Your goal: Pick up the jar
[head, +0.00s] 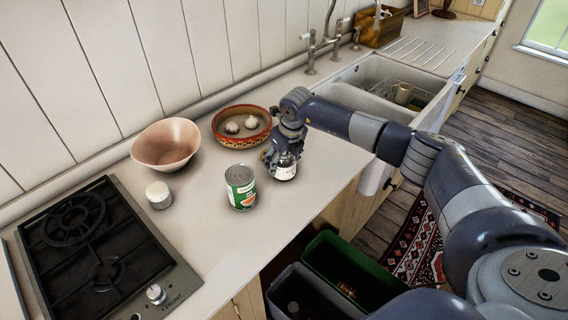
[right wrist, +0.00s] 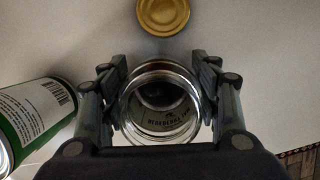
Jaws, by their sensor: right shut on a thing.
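The jar (head: 286,173) is a glass jar with a white printed label, at the counter's front edge in the head view. In the right wrist view the open glass jar (right wrist: 160,112) is seen from above, with its round rim uncovered. My right gripper (head: 282,158) is shut on the jar, with one finger on each side of it. I cannot tell whether the jar's base touches the counter. A gold lid (right wrist: 161,14) lies apart from the jar. My left gripper is not in view.
A green-labelled can (head: 241,188) stands close left of the jar. A patterned bowl with garlic (head: 241,141), a pinkish bowl (head: 166,148) and a small white container (head: 159,195) stand behind and left. The stove (head: 95,255) is at left, the sink (head: 395,85) at right.

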